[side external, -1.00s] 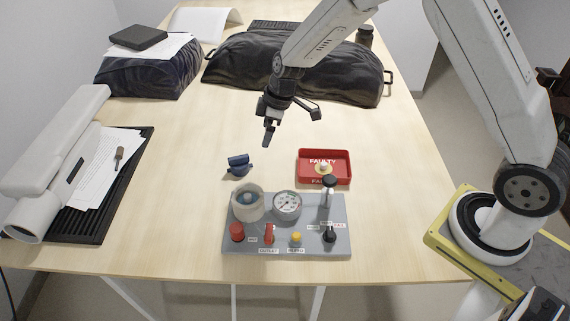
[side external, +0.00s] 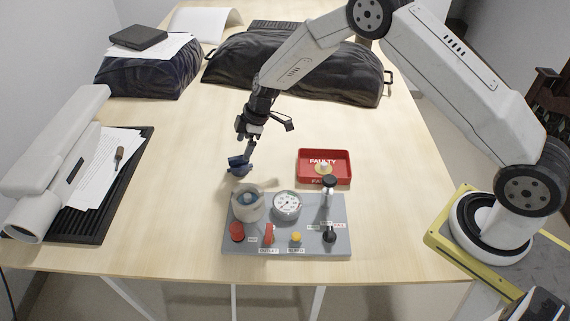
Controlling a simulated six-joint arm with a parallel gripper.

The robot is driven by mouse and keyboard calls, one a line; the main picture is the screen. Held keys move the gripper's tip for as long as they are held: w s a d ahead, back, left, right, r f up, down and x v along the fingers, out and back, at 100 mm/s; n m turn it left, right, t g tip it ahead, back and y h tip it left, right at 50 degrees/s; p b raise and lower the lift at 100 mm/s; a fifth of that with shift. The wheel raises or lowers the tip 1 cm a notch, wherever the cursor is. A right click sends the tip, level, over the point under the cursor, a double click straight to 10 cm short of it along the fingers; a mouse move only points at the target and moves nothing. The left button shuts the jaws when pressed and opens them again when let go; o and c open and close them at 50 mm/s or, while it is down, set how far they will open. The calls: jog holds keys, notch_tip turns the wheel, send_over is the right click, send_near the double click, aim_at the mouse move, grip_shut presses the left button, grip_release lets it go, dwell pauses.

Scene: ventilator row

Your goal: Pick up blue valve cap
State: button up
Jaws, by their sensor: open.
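The blue valve cap (side external: 237,166) sits on the wooden table, just behind the grey control panel and left of the red tray. My gripper (side external: 247,153) is open and points down, with its fingertips right at the cap's upper right side. From this view I cannot tell whether a finger touches the cap or whether the cap is between the fingers. The finger partly overlaps the cap.
The grey panel (side external: 300,245) in front carries a white ring housing (side external: 248,203), a gauge (side external: 286,205) and several knobs. A red tray (side external: 340,180) marked FAULTY holds a small pale part. Dark covered bundles (side external: 300,65) lie behind.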

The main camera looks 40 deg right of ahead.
aim_at(239, 157)
jog(key=shift+a+f, duration=0.1)
jog(key=shift+f, duration=0.2)
jog(key=shift+x, duration=2.6)
jog(key=shift+w, duration=0.15)
jog(key=c, duration=1.1)
jog(key=shift+r, duration=0.15)
